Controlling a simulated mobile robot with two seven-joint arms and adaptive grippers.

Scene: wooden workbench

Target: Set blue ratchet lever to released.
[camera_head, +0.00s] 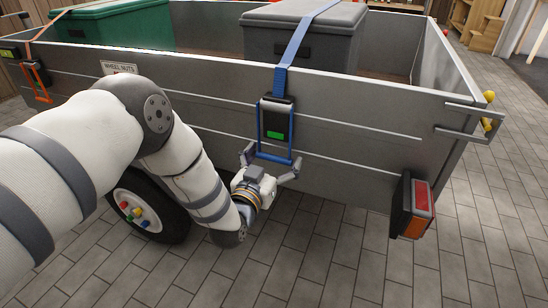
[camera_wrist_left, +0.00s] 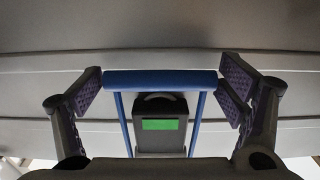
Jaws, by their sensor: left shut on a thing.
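The blue ratchet lever (camera_head: 258,128) is a U-shaped frame around a dark ratchet body (camera_head: 277,111) with a green patch, on the grey trailer side. In the head view its cross bar is at the bottom, below the body. My left gripper (camera_head: 270,160) is at that bar, with one finger at each end. In the left wrist view the blue bar (camera_wrist_left: 160,78) spans between the two finger pads, and the green patch (camera_wrist_left: 160,125) shows behind the frame. The gripper is shut on the lever's bar lengthwise. My right gripper is in neither view.
A blue strap (camera_head: 294,45) runs from the ratchet over a dark grey crate (camera_head: 335,40). An orange ratchet (camera_head: 38,82) and a green crate (camera_head: 120,27) are at the left. A wheel (camera_head: 150,200) is below my left arm; a red tail light (camera_head: 420,196) is at the right.

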